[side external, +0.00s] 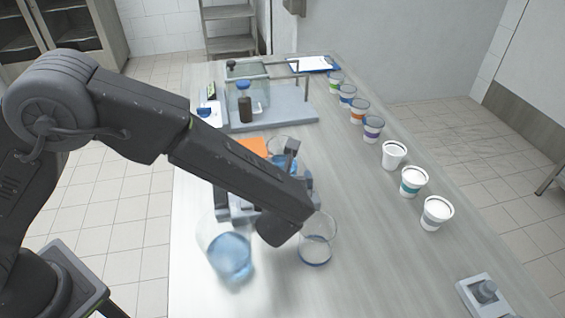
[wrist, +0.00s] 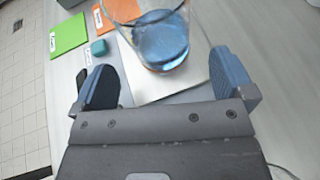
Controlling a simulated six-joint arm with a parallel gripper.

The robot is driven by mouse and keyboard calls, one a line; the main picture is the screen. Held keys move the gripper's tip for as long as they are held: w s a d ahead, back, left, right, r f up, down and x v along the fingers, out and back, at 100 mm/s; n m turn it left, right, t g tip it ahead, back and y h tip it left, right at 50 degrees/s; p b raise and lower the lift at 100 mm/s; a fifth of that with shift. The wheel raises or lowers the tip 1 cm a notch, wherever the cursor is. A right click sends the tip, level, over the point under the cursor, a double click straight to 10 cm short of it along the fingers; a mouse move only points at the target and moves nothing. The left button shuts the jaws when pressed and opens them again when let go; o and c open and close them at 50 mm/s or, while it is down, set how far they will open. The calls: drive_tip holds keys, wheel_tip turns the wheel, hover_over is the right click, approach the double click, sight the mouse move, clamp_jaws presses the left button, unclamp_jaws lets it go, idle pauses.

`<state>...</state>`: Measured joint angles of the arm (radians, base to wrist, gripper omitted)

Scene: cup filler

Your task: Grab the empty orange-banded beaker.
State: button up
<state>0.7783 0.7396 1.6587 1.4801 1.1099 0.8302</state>
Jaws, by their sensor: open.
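My gripper (wrist: 168,76) is open, with its two fingers apart and nothing between the tips. In the wrist view a clear beaker with blue liquid (wrist: 163,42) stands just beyond the fingers. Orange shows at its upper left edge, but I cannot tell whether that is a band or the orange card behind. In the side view a beaker with blue liquid (side external: 282,160) is partly hidden behind my gripper. An apparently empty clear beaker (side external: 318,248) with a dark line near its base stands right of my wrist. A cup with an orange band (side external: 358,114) is in the far row.
Another beaker of blue liquid (side external: 230,257) stands below my forearm, close to it. Several banded or white cups line the right edge. A brown bottle with a blue cap (side external: 245,104) and a glass-walled apparatus stand at the back. Green (wrist: 68,34) and orange (wrist: 101,20) cards lie left.

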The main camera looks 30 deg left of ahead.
sight(282, 164)
drive_tip(key=x, duration=0.5)
drive_tip(key=shift+r, duration=0.1)
drive_tip(key=c, duration=1.1)
drive_tip(key=shift+r, duration=1.5)
drive_tip(key=s+a+r, duration=0.1)
drive_tip(key=a+r, duration=0.7)
drive_tip(key=a, duration=0.3)
drive_tip(key=shift+s+a, duration=0.25)
drive_tip(key=shift+a, duration=0.05)
idle(0.4)
